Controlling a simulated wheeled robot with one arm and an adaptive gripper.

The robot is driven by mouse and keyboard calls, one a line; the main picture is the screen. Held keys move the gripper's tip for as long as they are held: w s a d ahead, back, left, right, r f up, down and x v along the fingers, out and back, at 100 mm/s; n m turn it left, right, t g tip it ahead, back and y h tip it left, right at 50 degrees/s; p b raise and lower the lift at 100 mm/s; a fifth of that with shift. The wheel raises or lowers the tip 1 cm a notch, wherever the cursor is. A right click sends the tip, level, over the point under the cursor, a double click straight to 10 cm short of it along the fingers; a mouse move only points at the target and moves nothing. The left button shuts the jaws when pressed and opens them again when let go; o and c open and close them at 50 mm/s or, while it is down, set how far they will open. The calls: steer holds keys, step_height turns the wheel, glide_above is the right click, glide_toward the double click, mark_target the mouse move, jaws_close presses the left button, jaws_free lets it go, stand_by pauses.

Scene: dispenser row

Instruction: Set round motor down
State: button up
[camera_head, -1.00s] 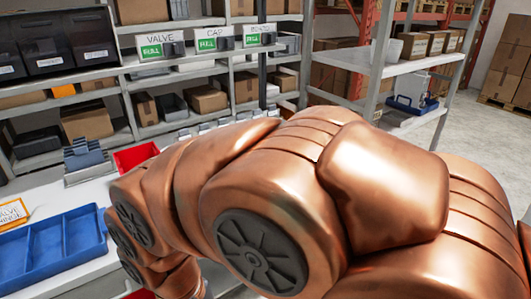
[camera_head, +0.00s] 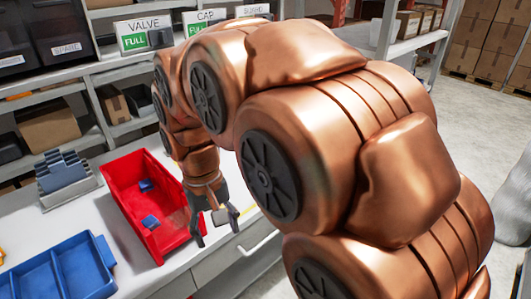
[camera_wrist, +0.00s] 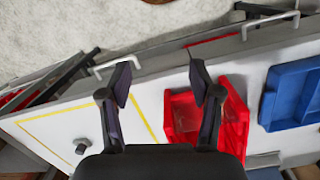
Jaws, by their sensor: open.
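My gripper (camera_head: 215,231) is open, with nothing between its fingers, and hangs beside the red bin (camera_head: 120,181) at its right. In the wrist view my gripper (camera_wrist: 165,85) shows its two fingers spread wide, the right one overlapping the red bin (camera_wrist: 235,125). A small dark round piece (camera_wrist: 81,149), which looks like the round motor, stands on the white worktop (camera_wrist: 60,130) at lower left, apart from the fingers. It is inside or near a yellow outline; the exact relation is unclear. It is not visible in the head view, where my arm blocks part of the worktop.
Small blue pieces (camera_head: 150,221) lie in the red bin. A blue divided tray (camera_head: 60,274) is at the left and a grey stepped holder (camera_head: 63,175) behind it. A drawer handle (camera_head: 258,244) juts from the worktop's front. Shelves with labelled dispensers stand behind.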

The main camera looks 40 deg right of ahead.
steer(key=w+d+r+m, duration=0.3)
steer(key=w+d+m, duration=0.3)
steer(key=w+d, duration=1.35)
steer(key=w+d+f+m, duration=0.2)
steer(key=d, duration=0.4)
steer(key=w+d+f+m+t, duration=0.1)
steer(key=w+d+f, duration=0.2)
steer(key=d, duration=0.4)
steer(key=w+d+f+m+p, duration=0.1)
steer(key=w+d+f+m, duration=0.1)
steer(key=d, duration=0.4)
steer(key=shift+w+d+f+m, duration=0.15)
steer(key=shift+w+m, duration=0.05)
steer(key=shift+m, duration=0.1)
steer(key=shift+d+f, duration=0.15)
steer(key=shift+d, duration=0.1)
steer(key=shift+s+d+f, duration=0.1)
steer(key=shift+d+f, duration=0.05)
steer(key=shift+f, duration=0.4)
steer(key=shift+f+b, duration=0.6)
steer(key=shift+f, duration=0.25)
steer(key=shift+f, duration=0.15)
